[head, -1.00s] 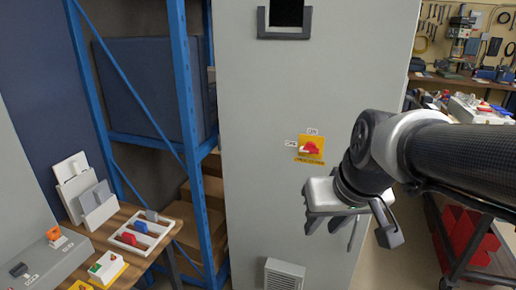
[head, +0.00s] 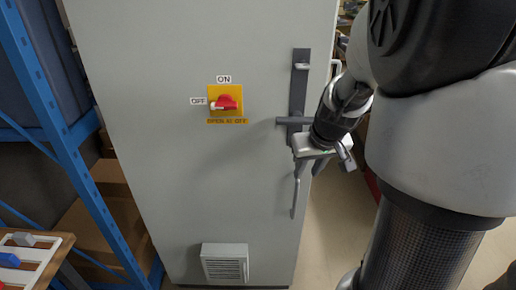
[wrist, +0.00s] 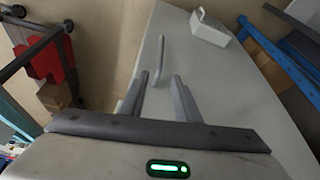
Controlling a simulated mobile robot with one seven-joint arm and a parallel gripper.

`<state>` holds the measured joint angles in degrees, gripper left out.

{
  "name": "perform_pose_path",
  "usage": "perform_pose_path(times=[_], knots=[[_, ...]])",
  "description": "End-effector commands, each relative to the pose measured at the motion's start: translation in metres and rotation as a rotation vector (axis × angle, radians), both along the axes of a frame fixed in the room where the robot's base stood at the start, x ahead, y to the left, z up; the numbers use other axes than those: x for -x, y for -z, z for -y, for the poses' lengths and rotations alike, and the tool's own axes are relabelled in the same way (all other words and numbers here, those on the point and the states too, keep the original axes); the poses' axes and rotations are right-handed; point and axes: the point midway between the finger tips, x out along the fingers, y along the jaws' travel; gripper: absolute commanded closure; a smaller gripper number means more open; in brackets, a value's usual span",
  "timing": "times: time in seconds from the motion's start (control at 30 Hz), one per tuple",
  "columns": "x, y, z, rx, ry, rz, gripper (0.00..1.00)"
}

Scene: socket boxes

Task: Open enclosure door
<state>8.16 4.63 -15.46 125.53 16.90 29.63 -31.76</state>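The tall grey enclosure (head: 170,170) fills the middle of the head view, and its door looks closed. A dark upright handle plate (head: 299,85) is on its right side, with a dark lever (head: 289,121) sticking out to the left. My gripper (head: 308,170) is just below and right of the lever, pointing down, apart from it as far as I can tell. In the wrist view its two fingers (wrist: 160,82) are spread with nothing held. A thin bent grey bar (wrist: 159,60) shows beyond them; it seems to be the bar (head: 294,198) low on the door's right side.
A red rotary switch (head: 227,102) on a yellow plate is left of the handle plate. A vent (head: 225,264) is low on the enclosure, also in the wrist view (wrist: 209,30). A blue rack (head: 60,130) stands at left. Red bins (wrist: 42,62) are beyond the enclosure's edge.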

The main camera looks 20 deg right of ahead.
Motion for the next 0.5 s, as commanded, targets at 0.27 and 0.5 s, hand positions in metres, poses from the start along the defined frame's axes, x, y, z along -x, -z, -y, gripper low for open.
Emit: perform_pose_path(times=[0.27, 0.5], knots=[[-0.023, 0.063, 0.002, -0.001, 0.001, -0.003, 0.71], [-0.042, 0.106, 0.004, -0.001, 0.002, -0.002, 0.71]])
